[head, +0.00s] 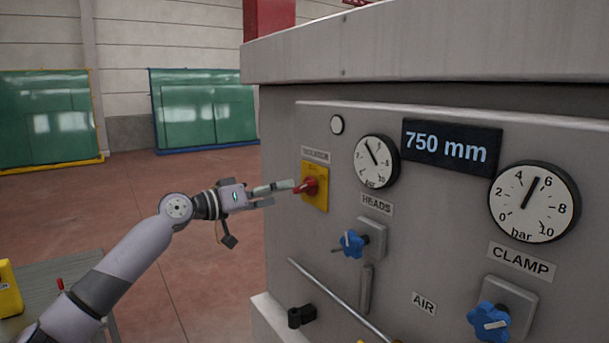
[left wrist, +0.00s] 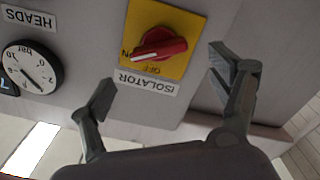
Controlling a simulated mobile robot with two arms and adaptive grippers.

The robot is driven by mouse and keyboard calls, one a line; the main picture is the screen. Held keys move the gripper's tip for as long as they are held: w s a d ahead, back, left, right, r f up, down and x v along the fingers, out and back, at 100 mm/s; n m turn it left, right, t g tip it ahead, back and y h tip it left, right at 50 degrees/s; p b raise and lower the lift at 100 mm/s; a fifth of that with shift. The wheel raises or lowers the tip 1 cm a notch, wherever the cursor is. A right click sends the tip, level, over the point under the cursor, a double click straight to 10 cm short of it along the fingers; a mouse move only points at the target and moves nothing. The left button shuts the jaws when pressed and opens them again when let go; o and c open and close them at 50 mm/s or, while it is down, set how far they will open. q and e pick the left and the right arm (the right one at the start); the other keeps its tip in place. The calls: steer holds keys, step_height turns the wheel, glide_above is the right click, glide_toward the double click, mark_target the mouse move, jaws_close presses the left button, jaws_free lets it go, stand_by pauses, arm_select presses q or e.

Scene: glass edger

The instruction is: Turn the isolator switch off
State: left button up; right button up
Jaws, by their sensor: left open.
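The isolator switch is a red handle (head: 307,187) on a yellow plate (head: 321,200), on the left part of the grey machine panel. In the left wrist view, which is upside down, the red handle (left wrist: 161,47) lies nearly level, its white mark towards the "ON" lettering. "OFF" is on the plate (left wrist: 188,18) near the ISOLATOR label. My left gripper (head: 279,193) is open in front of the switch, close to the handle. In the left wrist view its spread fingers (left wrist: 163,82) sit either side of the label, apart from the handle. My right gripper is not in view.
On the panel (head: 440,250) are a HEADS gauge (head: 376,162), a CLAMP gauge (head: 534,203), a 750 mm display (head: 450,145) and blue knobs (head: 351,243) (head: 489,321). A slanted rod (head: 335,297) sticks out below. The floor (head: 200,240) left of the machine is mostly clear.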

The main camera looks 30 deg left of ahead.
mark_target(299, 187)
arm_select(q)
steer(key=p+x, duration=0.3)
steer(key=x, duration=0.4)
steer(key=shift+w+d+r, duration=0.1)
steer(key=shift+w, duration=0.1)
steer(key=shift+w+d+p, duration=0.15)
steer(key=shift+w+p, duration=0.2)
steer(key=shift+c, duration=0.6)
steer(key=c, duration=1.1)
steer(key=shift+o, duration=0.2)
